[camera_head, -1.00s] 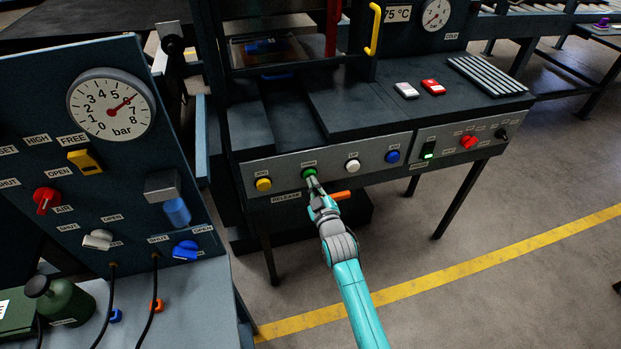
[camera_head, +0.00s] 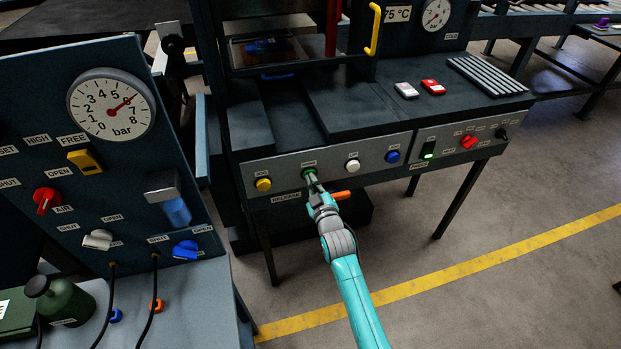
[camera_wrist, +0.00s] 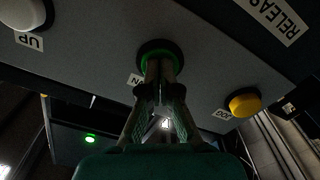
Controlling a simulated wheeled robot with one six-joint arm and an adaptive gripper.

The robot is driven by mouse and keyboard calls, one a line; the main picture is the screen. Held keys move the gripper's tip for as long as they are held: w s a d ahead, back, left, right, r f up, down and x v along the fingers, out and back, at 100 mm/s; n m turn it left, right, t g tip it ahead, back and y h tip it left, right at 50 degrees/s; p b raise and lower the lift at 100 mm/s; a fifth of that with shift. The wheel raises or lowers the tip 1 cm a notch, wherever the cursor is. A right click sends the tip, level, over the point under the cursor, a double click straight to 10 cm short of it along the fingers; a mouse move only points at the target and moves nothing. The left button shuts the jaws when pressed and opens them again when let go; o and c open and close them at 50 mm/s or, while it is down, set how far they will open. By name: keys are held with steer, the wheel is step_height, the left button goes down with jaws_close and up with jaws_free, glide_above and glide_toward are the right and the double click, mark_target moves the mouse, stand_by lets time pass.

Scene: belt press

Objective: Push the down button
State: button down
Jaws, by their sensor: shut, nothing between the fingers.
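The green button (camera_head: 309,173) sits on the grey front strip of the press, second from the left. In the wrist view the green button (camera_wrist: 160,55) shows as a green ring around my fingertips, and a label ending in N is partly hidden beside it. My gripper (camera_head: 312,180) is shut and empty, its fingertips at the face of the green button. The wrist view also shows my gripper (camera_wrist: 160,68) covering the button's middle; how far the button is pressed in cannot be told.
A yellow button (camera_head: 263,184) is left of the green one; a white button (camera_head: 352,166), labelled UP in the wrist view, and a blue button (camera_head: 392,157) are to its right. An orange handle (camera_head: 341,195) is beside my gripper. A gauge panel (camera_head: 130,180) stands at left.

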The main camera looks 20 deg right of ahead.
steer(key=shift+s, duration=2.8)
steer(key=s+f+m+g, duration=0.1)
steer(key=s+f, duration=0.2)
steer(key=s, duration=1.1)
steer(key=s+f+m+g, duration=0.15)
steer(key=s+f, duration=0.25)
steer(key=s, duration=1.1)
steer(key=s+r+m, duration=0.1)
steer(key=s+r, duration=0.4)
steer(key=s, duration=0.6)
steer(key=s+r+m, duration=0.2)
steer(key=s+r, duration=0.4)
steer(key=s, duration=0.6)
steer(key=shift+s+r+g, duration=0.3)
steer(key=shift+g, duration=0.05)
